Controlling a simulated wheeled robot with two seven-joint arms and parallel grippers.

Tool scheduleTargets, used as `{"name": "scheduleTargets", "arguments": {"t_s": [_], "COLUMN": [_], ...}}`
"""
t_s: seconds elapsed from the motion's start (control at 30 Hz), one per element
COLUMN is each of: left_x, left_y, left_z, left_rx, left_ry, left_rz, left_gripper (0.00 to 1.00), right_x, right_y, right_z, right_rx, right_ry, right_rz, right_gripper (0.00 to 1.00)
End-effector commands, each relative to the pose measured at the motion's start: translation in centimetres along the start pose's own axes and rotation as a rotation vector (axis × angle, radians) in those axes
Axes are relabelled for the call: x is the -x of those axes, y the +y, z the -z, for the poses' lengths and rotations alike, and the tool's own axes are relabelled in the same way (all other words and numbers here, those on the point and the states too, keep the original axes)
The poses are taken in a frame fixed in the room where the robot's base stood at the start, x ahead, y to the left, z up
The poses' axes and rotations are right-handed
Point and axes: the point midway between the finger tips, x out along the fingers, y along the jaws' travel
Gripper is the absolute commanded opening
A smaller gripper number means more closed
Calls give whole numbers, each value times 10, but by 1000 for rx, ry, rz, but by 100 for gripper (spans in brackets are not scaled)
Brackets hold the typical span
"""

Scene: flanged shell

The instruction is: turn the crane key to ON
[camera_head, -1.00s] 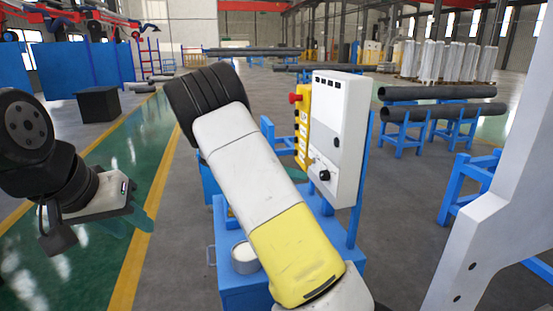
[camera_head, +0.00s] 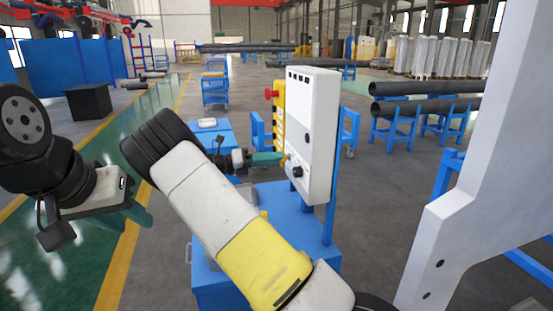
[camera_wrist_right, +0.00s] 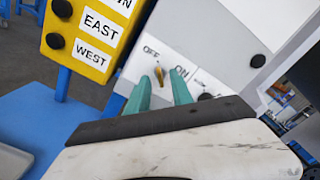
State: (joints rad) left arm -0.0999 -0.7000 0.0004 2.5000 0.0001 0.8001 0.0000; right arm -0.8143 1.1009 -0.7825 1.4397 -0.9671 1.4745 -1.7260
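The small brass key (camera_wrist_right: 159,73) sits on the white control box (camera_head: 312,135), below the OFF label and left of the ON label in the right wrist view. My right gripper (camera_wrist_right: 162,92) is open, its two teal fingers apart. In that view the key shows in the gap at the fingertips; I cannot tell whether they touch it. In the head view my right gripper (camera_head: 272,159) reaches the left side of the box's front, and the key is not clear there. My left gripper (camera_head: 128,218) hangs at the left, away from the box, with its fingers apart and empty.
A yellow pendant (camera_wrist_right: 95,35) with EAST and WEST buttons and a red button hangs beside the box. A black knob (camera_head: 297,171) is close to the key. A blue cart (camera_head: 285,210) stands below. Pipes on blue stands (camera_head: 425,105) are behind at right.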

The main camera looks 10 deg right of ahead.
Motion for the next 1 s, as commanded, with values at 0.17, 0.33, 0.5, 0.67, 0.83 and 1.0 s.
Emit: {"name": "scheduleTargets", "arguments": {"t_s": [0.17,0.33,0.5,0.67,0.83,1.0], "left_x": [0,0,0,0,0,0], "left_y": [0,0,0,0,0,0], "left_z": [0,0,0,0,0,0], "left_rx": [0,0,0,0,0,0], "left_ry": [0,0,0,0,0,0], "left_rz": [0,0,0,0,0,0], "left_gripper": [36,36,36,36,36,36], "right_x": [2,2,2,1,1,1], "right_y": [2,2,2,2,2,2], "right_z": [-2,-2,-2,-2,-2,-2], "right_rx": [0,0,0,0,-9,-54], "right_ry": [-2,-1,-1,-1,-1,-1], "right_rz": [-3,-3,-3,-3,-3,-3], "right_gripper": [27,27,0,0,0,0]}}
